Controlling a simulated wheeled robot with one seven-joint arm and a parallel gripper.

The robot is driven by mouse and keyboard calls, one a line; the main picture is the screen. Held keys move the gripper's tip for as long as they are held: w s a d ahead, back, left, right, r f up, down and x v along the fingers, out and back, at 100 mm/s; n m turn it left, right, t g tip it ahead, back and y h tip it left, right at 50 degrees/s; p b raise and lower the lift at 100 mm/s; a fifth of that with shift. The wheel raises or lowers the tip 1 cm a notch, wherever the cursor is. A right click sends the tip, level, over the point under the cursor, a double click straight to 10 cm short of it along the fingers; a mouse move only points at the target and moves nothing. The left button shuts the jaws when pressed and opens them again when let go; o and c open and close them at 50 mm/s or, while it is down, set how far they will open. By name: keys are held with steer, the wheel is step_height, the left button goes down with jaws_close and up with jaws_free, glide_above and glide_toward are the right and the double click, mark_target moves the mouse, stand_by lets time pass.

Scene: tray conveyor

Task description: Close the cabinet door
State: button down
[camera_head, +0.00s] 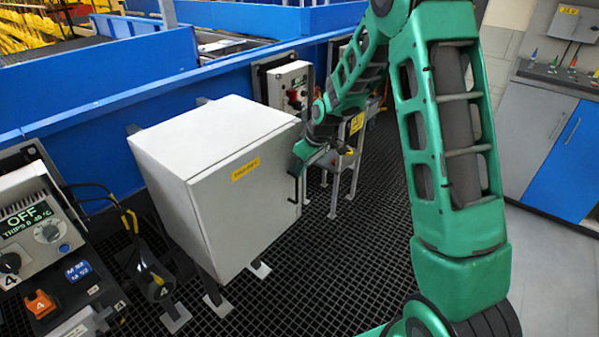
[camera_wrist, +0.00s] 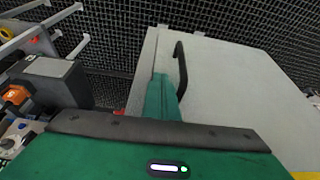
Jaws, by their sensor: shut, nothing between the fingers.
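The cabinet (camera_head: 215,150) is a light grey box standing on short feet on the grated floor, in the middle of the head view. Its door (camera_head: 245,205) has a yellow label and looks flush with the box; no gap shows from here. The black handle (camera_head: 292,188) is at the door's right edge, and it also shows in the wrist view (camera_wrist: 181,66). My green gripper (camera_head: 298,160) is at the door's upper right edge, close to the handle. In the wrist view its shut fingers (camera_wrist: 162,97) lie beside the handle, not around it. Whether they touch the door I cannot tell.
A control box (camera_head: 32,215) reading OFF stands at the left with a black cable. A blue conveyor wall (camera_head: 110,110) runs behind the cabinet. A small metal stand (camera_head: 345,160) is right of my gripper.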

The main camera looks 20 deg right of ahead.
steer(key=shift+a, duration=0.2)
steer(key=s+d+r, duration=0.4)
steer(key=s+r, duration=0.2)
steer(key=r, duration=0.3)
steer(key=shift+s+d+r, duration=0.15)
steer(key=shift+s+d, duration=0.1)
steer(key=shift+s, duration=0.05)
steer(key=s+d+r+m+g+h, duration=0.1)
steer(key=s+d+r+m, duration=0.25)
steer(key=s, duration=0.45)
steer(key=s+d+r+m+h, duration=0.15)
steer(key=s+d, duration=0.25)
steer(key=s, duration=0.5)
steer(key=s+d+r+m+g, duration=0.1)
steer(key=s+m, duration=0.7)
steer(key=s, duration=1.3)
steer(key=shift+s+d+g, duration=0.25)
steer(key=shift+d+g, duration=0.4)
steer(key=shift+g, duration=0.05)
steer(key=shift+r, duration=0.1)
